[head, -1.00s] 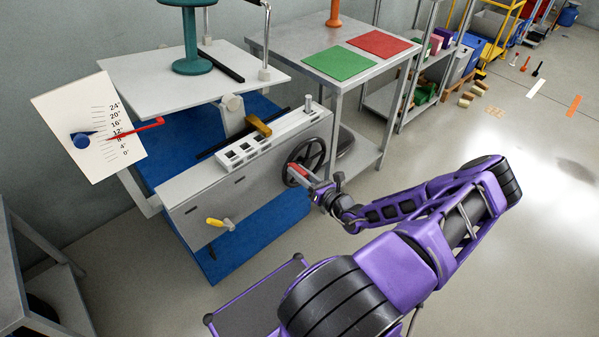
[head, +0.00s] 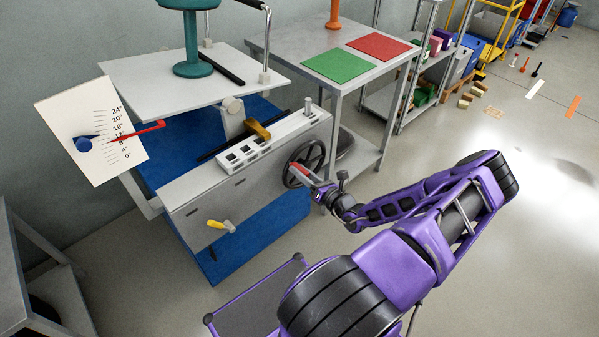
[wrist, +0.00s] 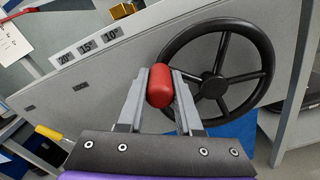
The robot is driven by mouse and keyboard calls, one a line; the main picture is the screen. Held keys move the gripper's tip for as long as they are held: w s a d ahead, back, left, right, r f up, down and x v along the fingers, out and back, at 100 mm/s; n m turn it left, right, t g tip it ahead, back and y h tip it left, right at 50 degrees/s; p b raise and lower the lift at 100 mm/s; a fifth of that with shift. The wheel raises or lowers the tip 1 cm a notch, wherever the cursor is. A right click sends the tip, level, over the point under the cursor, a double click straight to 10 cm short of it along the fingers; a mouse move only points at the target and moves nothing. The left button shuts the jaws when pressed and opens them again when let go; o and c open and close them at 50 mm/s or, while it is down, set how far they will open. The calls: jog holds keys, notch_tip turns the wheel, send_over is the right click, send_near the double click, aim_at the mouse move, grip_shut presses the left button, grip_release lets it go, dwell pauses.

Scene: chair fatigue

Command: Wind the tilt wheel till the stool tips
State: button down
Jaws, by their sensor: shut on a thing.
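The black spoked tilt wheel (head: 305,163) is on the front right of the grey test bench. In the wrist view the wheel (wrist: 258,77) fills the right side, with its red handle (wrist: 160,86) at the left of its rim. My gripper (wrist: 160,88) is shut on the red handle, one finger on each side. In the head view my gripper (head: 310,178) is at the wheel's lower side. The teal stool (head: 193,50) stands on the white tilting plate (head: 130,82), its top cut off. The red pointer (head: 150,127) on the white angle board (head: 88,150) reads around 10 to 12 degrees.
A yellow-handled lever (head: 222,225) sticks out of the bench front. A brass block (head: 257,130) sits by the marked slots. A table with green (head: 340,64) and red mats stands behind.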

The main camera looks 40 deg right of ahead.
jog(key=shift+d+r+m, duration=0.35)
jog(key=shift+m, duration=0.25)
jog(key=c, duration=0.6)
grip_release()
jog(key=shift+s, duration=0.1)
jog(key=s, duration=0.5)
jog(key=s+d, duration=0.1)
jog(key=s, duration=0.5)
jog(key=s+p, duration=0.1)
jog(key=s, duration=0.5)
jog(key=shift+s+d, duration=0.1)
jog(key=shift+d, duration=0.1)
jog(key=shift+a, duration=0.1)
